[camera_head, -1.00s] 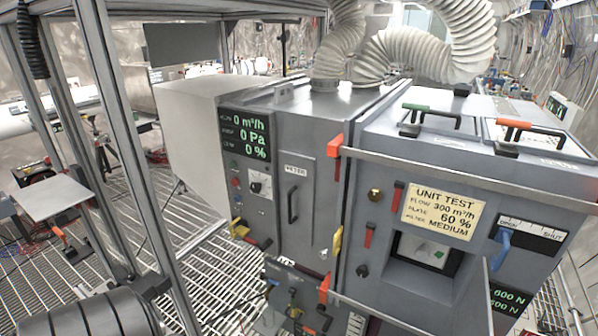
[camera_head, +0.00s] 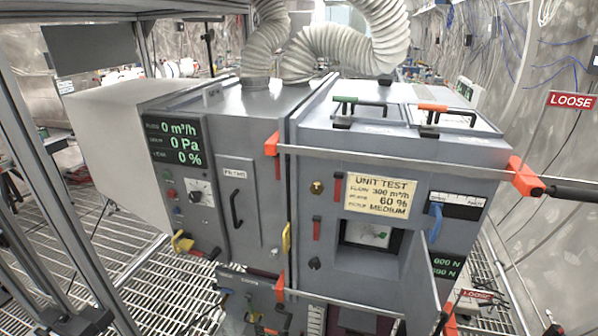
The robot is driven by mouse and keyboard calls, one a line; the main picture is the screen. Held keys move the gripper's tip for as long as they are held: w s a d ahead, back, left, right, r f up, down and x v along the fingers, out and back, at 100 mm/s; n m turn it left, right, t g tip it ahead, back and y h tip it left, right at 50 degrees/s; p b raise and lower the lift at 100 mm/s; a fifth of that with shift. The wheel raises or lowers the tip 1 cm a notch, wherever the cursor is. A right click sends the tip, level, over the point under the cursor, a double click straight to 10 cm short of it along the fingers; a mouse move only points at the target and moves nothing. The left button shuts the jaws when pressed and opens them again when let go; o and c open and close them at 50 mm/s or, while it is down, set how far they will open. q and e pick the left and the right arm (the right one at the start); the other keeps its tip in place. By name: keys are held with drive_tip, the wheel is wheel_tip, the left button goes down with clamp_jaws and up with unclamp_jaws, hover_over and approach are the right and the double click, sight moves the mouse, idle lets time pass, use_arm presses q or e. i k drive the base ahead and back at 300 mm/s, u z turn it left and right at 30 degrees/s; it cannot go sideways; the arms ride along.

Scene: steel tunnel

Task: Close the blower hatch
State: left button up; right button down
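The grey blower unit (camera_head: 378,265) stands in front of me, with a yellow "UNIT TEST" label (camera_head: 381,196) and a small recessed window (camera_head: 369,236). A blue lever (camera_head: 435,222) sits below a scale at its right. On top are two lids, one with a green handle (camera_head: 359,101) and one with an orange handle (camera_head: 446,109); both look flat. To the left is a tall filter door (camera_head: 241,205) with a black handle, which looks shut. I cannot tell which panel is the blower hatch. Neither of my grippers is in view.
A metal rail (camera_head: 400,163) with orange end blocks (camera_head: 524,177) crosses the unit's front. A lower rail (camera_head: 340,303) runs near the floor. Red "LOOSE" signs (camera_head: 571,100) hang at the right. A metal frame (camera_head: 45,190) stands at the left. Grated floor (camera_head: 165,285) shows left.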

sight(422, 308)
drive_tip(key=z, duration=0.8)
drive_tip(key=k, duration=0.7)
drive_tip(key=u, duration=0.95)
